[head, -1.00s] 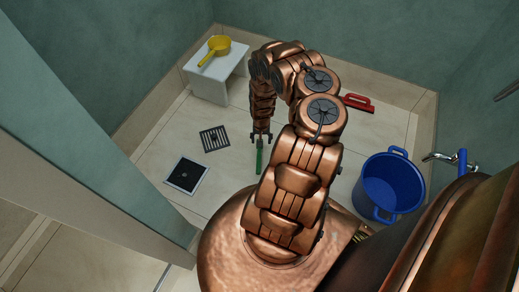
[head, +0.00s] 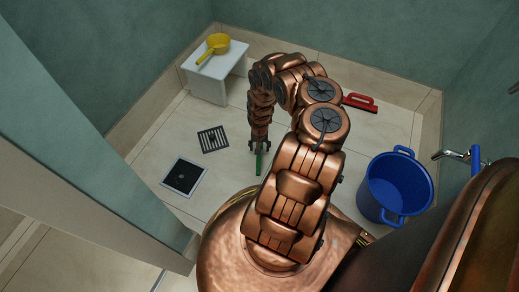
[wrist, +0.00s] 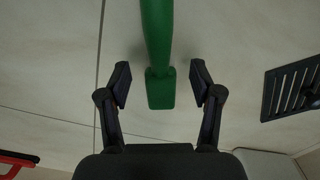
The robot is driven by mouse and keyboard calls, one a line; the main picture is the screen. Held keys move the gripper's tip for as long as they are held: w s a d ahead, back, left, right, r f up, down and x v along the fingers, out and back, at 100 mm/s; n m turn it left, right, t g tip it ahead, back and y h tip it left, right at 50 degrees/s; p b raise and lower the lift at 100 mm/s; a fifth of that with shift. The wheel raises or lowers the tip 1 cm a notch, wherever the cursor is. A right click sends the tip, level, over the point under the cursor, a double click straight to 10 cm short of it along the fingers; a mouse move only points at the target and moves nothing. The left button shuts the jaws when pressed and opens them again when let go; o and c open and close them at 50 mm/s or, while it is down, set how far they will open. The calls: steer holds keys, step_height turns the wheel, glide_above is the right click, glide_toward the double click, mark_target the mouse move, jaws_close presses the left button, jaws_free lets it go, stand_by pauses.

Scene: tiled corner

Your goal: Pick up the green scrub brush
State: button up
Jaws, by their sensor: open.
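The green scrub brush (head: 259,166) lies on the tiled floor, below and in front of my gripper (head: 260,148) in the head view. In the wrist view the green brush (wrist: 158,45) runs from the top edge down to a squared end. My gripper (wrist: 158,80) is open, with one dark finger on each side of that end. A gap shows between each finger and the brush. The far part of the brush is out of the wrist view, and my arm hides some floor beside it in the head view.
A floor grate (head: 213,139) and a black drain square (head: 184,177) lie to the left. A white stool (head: 208,86) holds a yellow dipper (head: 218,45) at the back. A red float (head: 360,102) and a blue bucket (head: 397,190) are on the right.

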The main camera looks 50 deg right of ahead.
steer(key=shift+c, duration=0.2)
jaws_close()
steer(key=shift+r, duration=0.1)
stand_by(0.4)
step_height(320, 180, up, 10)
steer(key=p, duration=0.7)
steer(key=shift+p, duration=0.4)
